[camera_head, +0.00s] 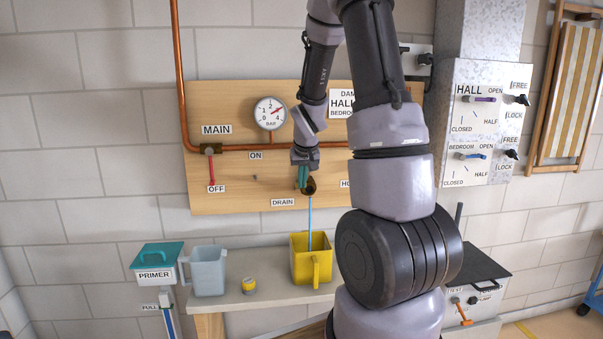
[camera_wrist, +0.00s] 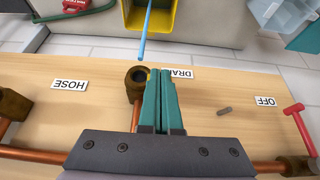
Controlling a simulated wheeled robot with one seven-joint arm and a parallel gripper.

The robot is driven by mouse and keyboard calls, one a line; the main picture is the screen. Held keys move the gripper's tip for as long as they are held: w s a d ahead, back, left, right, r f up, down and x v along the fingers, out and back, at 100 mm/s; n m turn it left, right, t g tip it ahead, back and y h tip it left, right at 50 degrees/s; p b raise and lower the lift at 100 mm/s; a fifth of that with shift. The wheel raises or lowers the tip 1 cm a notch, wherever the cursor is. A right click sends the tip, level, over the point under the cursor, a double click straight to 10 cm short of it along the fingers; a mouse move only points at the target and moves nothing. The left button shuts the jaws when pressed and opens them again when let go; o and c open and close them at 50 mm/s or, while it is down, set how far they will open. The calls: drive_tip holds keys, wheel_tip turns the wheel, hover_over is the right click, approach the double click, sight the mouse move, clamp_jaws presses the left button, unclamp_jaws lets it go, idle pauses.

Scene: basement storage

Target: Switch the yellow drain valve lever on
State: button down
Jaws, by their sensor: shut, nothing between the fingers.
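My gripper (camera_head: 303,184) is shut and empty, right beside the outlet. In the wrist view, my teal fingers (camera_wrist: 163,74) are together next to the brown outlet (camera_wrist: 138,78) and partly cover the DRAIN label (camera_wrist: 180,73). I cannot make out the yellow lever in either view; it may be hidden by my fingers. Contact with the valve cannot be told.
The MAIN valve's red lever (camera_head: 210,172) points down toward OFF. A gauge (camera_head: 270,113) is above it. A grey jug (camera_head: 208,270) and a small yellow-topped item (camera_head: 249,285) stand on the bench (camera_head: 220,300). A small grey peg (camera_wrist: 224,111) sticks out of the board near my fingers.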

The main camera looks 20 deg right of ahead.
drive_tip(key=shift+s+a+f, duration=0.1)
drive_tip(key=shift+s+f, duration=0.1)
drive_tip(key=shift+f, duration=0.4)
drive_tip(key=shift+s+a+f, duration=0.1)
drive_tip(key=shift+s+f, duration=0.1)
drive_tip(key=shift+f, duration=0.4)
